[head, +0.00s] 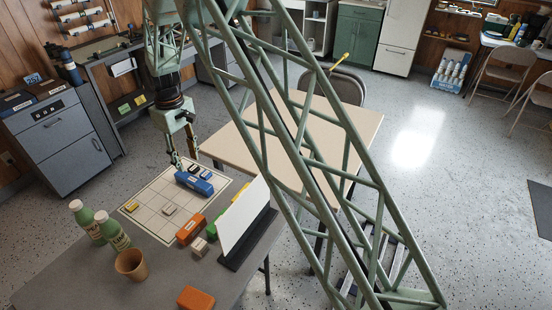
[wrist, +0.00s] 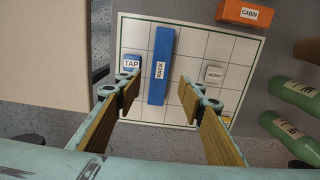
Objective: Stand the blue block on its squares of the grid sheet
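The long blue block (head: 194,182) lies flat on the grid sheet (head: 153,215), near its far right edge in the head view. In the wrist view the blue block (wrist: 161,65) has a white label and runs lengthwise along one column of the grid sheet (wrist: 190,45), across several squares. My gripper (head: 184,157) is above the sheet's far end, pointing down. In the wrist view my gripper (wrist: 160,88) is open, its fingertips apart on either side of the block's near end, with visible gaps. Whether the fingertips are down at block height I cannot tell.
A small TAP block (wrist: 131,63) sits beside the blue block, close to one finger. A HOIST block (wrist: 213,75) is on the sheet. An orange CABIN block (wrist: 243,13) lies at its edge. A white board (head: 243,217) and green bottles (head: 87,220) stand nearby.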

